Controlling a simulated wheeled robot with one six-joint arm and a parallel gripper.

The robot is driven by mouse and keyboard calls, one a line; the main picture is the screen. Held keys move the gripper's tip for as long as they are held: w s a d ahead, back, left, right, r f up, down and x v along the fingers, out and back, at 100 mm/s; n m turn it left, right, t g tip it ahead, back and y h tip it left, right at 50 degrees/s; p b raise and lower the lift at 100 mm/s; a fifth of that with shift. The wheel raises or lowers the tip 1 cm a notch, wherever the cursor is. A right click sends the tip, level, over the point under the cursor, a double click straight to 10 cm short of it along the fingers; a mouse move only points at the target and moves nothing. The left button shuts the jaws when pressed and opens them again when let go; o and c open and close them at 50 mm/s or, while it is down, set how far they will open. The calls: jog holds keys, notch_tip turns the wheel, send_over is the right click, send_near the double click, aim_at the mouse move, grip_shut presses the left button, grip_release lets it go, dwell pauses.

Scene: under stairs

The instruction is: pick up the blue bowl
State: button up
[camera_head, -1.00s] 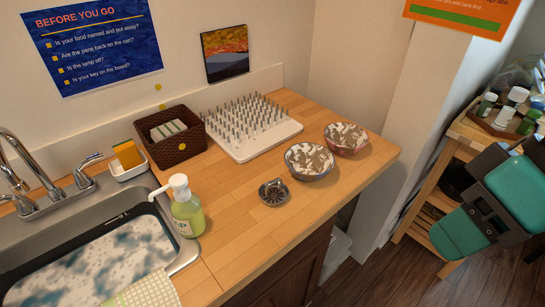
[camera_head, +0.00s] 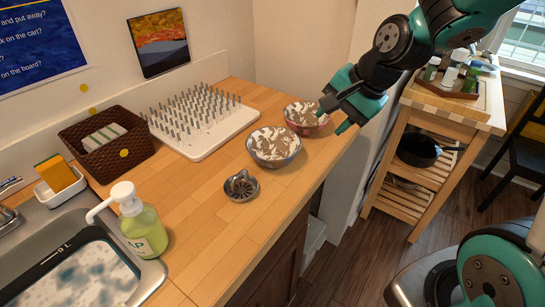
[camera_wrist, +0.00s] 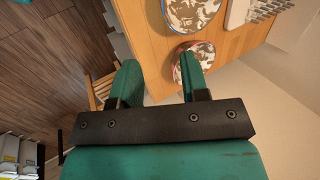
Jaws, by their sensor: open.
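The blue bowl (camera_head: 273,148), patterned brown and white inside with a blue-grey outside, stands upright on the wooden counter. A similar bowl with a reddish outside (camera_head: 303,122) stands just behind it to the right. My gripper (camera_head: 334,114) is open and empty, near the counter's right end, beside the reddish bowl; one finger overlaps that bowl in the picture. In the wrist view, my gripper (camera_wrist: 160,78) has its right finger in front of part of the reddish bowl (camera_wrist: 203,52), and the blue bowl (camera_wrist: 188,14) lies farther off at the top edge.
A metal sink strainer (camera_head: 241,188) lies in front of the blue bowl. A white spiked drying rack (camera_head: 200,128) is behind it. A soap bottle (camera_head: 140,232) and brown basket (camera_head: 105,148) stand left. A wooden cart (camera_head: 425,165) is right. The counter front is mostly bare.

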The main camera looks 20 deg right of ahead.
aim_at(297, 152)
jog(key=x, duration=1.1)
jog(key=shift+p, duration=0.3)
jog(key=shift+w+p+x, duration=0.1)
jog(key=shift+p+x, duration=0.25)
jog(key=shift+x, duration=1)
jog(key=shift+w+p+x, duration=0.15)
jog(key=shift+p+x, duration=0.15)
jog(key=shift+x, duration=1.05)
jog(key=shift+a+r, duration=0.15)
grip_shut()
